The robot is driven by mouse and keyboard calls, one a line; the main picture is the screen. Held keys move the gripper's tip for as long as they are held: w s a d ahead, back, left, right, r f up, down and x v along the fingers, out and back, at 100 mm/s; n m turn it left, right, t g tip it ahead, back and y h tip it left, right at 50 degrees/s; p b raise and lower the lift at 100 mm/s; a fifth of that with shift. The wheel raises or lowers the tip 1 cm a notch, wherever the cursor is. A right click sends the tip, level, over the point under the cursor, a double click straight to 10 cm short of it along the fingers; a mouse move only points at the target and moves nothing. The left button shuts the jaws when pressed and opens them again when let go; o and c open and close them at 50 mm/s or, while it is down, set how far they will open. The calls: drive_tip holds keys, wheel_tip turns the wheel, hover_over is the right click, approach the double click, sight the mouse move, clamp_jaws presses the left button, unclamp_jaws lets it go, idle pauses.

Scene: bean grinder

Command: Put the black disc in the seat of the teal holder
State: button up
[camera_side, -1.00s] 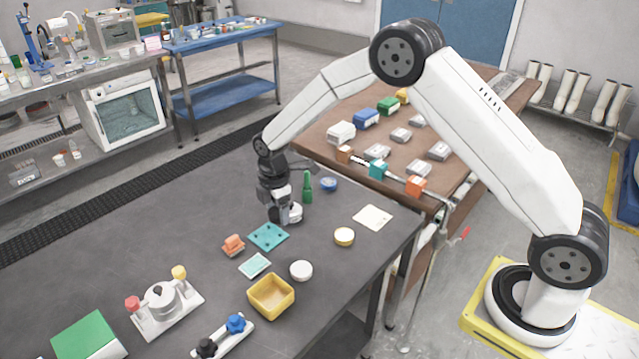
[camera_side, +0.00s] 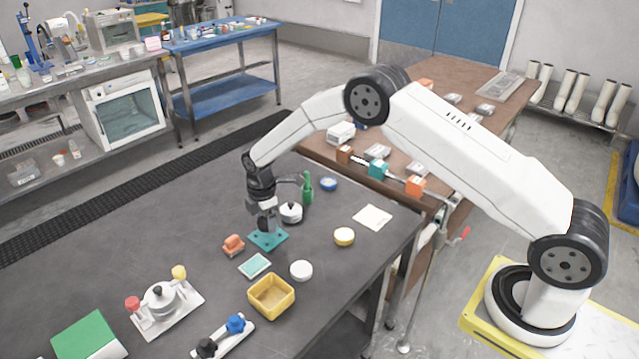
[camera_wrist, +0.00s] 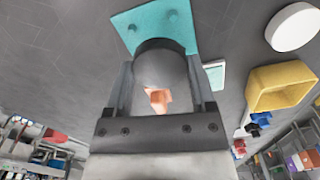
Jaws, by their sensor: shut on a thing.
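The teal holder (camera_side: 281,243) is a flat square plate with small raised studs, lying on the dark table in the side view. It also shows at the top of the wrist view (camera_wrist: 121,27). My gripper (camera_side: 268,227) points down over the holder. In the wrist view its two fingers (camera_wrist: 160,85) are shut on the black disc (camera_wrist: 160,60), a dark grey rounded piece that covers part of the holder. The holder's seat is hidden behind the disc and gripper. I cannot tell whether the disc touches the holder.
A white lidded pot (camera_side: 291,213) and a green bottle (camera_side: 307,190) stand close behind the gripper.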

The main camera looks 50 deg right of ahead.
sight(266, 221)
drive_tip(key=shift+f, duration=1.6)
drive_tip(key=shift+f, duration=0.15)
drive_tip(key=o, duration=1.2)
wheel_tip(266, 221, up, 12)
drive_tip(key=shift+r, duration=0.15)
